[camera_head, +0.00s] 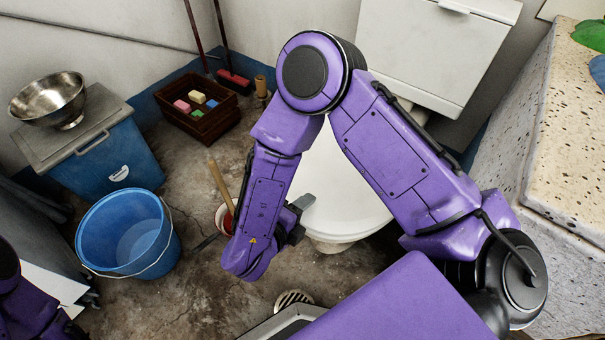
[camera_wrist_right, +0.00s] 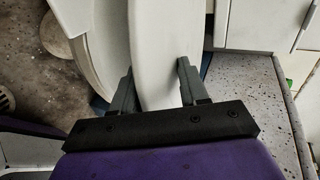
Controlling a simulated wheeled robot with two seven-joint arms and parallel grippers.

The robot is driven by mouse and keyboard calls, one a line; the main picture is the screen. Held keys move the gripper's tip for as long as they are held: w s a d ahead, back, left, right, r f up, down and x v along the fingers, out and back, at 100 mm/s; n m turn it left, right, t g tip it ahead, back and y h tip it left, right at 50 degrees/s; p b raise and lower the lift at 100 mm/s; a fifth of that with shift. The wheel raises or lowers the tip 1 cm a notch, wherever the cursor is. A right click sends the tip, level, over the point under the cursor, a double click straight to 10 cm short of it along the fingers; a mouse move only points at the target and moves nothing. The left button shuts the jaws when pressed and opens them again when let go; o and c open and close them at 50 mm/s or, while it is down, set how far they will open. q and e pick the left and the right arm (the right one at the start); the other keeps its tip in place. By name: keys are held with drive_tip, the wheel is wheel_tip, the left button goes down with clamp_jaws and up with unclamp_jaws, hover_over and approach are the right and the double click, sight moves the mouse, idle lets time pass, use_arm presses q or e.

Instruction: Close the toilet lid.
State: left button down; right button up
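The white toilet (camera_head: 340,234) stands in the middle of the head view, largely hidden behind my right arm. A smooth white rounded surface, apparently the toilet lid (camera_head: 335,190), shows between the arm links; its exact angle is hard to tell. My right gripper (camera_head: 298,212) is at the left edge of the toilet. In the right wrist view my right gripper (camera_wrist_right: 158,82) has its fingers apart. The lid's white panel (camera_wrist_right: 160,45) passes between them, with the pale bowl rim (camera_wrist_right: 92,45) to its left. Whether a finger touches the panel is unclear. My left gripper is not visible.
A blue bucket (camera_head: 103,235) and a blue bin (camera_head: 118,160) with a metal bowl (camera_head: 45,95) stand left. A wooden crate (camera_head: 190,125) lies behind. A speckled stone trough (camera_head: 560,140) bounds the right side. A white cistern (camera_head: 430,50) is behind the toilet.

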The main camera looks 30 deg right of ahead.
drive_tip(key=shift+a, duration=0.15)
drive_tip(key=p+v, duration=0.2)
drive_tip(key=v, duration=0.8)
drive_tip(key=shift+a+r, duration=0.2)
drive_tip(key=shift+r, duration=0.05)
drive_tip(key=shift+s, duration=0.1)
